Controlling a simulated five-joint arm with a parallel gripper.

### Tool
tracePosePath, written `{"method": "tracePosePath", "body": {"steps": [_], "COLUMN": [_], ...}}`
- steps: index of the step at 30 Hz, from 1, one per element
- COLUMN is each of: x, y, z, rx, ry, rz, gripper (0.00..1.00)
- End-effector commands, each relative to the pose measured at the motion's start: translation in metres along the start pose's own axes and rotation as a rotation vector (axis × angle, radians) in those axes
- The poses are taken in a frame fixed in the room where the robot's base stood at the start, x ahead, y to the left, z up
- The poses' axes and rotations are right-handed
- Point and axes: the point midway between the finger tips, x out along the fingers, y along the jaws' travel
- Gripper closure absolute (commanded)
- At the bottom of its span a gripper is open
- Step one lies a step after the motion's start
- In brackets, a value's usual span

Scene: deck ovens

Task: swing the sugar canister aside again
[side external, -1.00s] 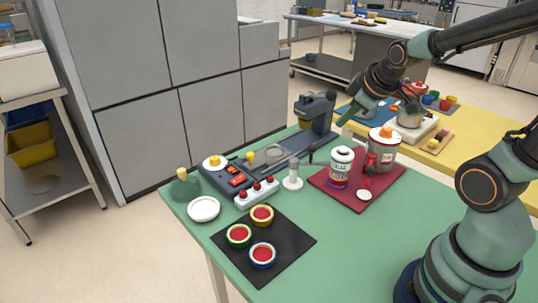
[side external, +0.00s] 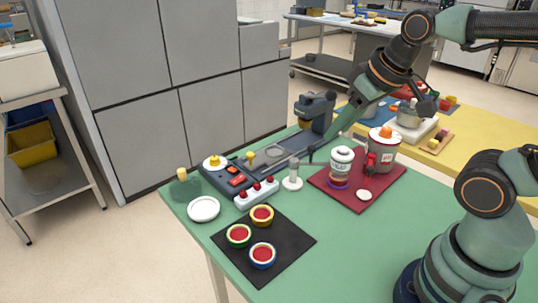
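The sugar canister (side external: 341,158) is a white, lidded jar with a lettered label, upright on the red mat (side external: 352,205). A brownish band and a purple ring show at its lower part. My gripper (side external: 313,153) reaches down from the upper right to the left of the canister, near its lid height. A gap shows between them in this view. The fingers are small and dark, and I cannot tell whether they are open or shut.
A grey pot with an orange knob (side external: 385,133) and a red part stands right of the canister. Bowls sit on a black mat (side external: 285,266). The green table's right front (side external: 370,250) is clear.

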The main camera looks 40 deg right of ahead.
Motion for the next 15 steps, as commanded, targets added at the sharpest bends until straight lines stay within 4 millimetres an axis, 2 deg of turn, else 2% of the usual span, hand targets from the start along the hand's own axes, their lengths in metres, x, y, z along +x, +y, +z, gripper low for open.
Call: {"method": "tracePosePath", "body": {"steps": [8,15], "x": [0.004,0.026], "y": [0.019,0.047], "z": [-0.039,-0.079], "rx": [-0.001,-0.001], "ry": [-0.138,-0.295], "rz": [0.02,0.023], "gripper": [0.41,0.41]}}
